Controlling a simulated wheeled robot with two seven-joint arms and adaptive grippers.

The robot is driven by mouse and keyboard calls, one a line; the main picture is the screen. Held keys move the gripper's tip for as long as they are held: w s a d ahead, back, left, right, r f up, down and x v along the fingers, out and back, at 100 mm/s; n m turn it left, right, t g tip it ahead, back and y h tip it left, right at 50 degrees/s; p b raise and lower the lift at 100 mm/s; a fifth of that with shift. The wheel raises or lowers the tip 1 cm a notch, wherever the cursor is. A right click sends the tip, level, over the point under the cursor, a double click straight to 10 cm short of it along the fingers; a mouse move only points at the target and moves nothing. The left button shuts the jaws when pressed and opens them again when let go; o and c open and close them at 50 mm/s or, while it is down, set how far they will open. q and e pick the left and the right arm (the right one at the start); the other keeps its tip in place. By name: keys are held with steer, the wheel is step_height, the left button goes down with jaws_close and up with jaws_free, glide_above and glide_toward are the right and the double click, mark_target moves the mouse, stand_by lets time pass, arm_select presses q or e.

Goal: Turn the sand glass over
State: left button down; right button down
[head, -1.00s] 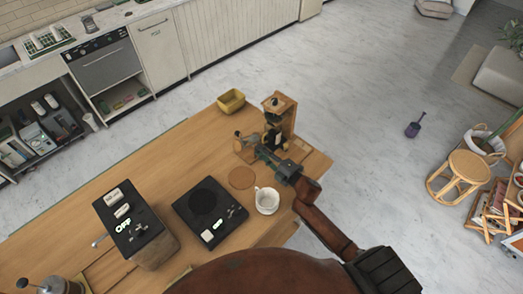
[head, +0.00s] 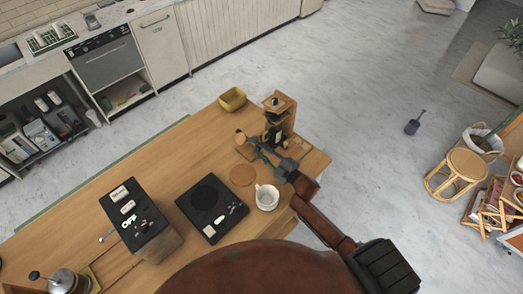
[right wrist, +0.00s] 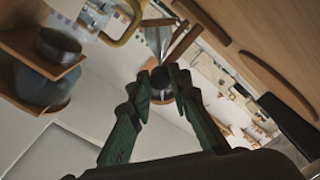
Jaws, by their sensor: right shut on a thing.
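The sand glass shows in the head view as a small round wooden end (head: 241,136) at the tips of my right gripper (head: 256,149), near the far right part of the wooden counter. In the right wrist view, the green fingers of my right gripper (right wrist: 160,76) close together at the sand glass. A pale glass cone (right wrist: 160,38) and slim wooden pieces show just beyond the tips. The fingers hide part of the sand glass, and I cannot tell exactly how it is tilted. My left gripper is not in view.
A wooden stand with a dark grinder-like device (head: 283,118) is close behind the right gripper. A yellow bowl (head: 232,99), round coaster (head: 242,176), white cup (head: 267,197), black scale (head: 211,208) and switch box (head: 136,220) stand around. The counter's left middle is clear.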

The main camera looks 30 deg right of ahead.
steer(key=shift+f, duration=0.1)
steer(key=c, duration=1.8)
jaws_free()
steer(key=shift+s, duration=0.1)
steer(key=v, duration=1.2)
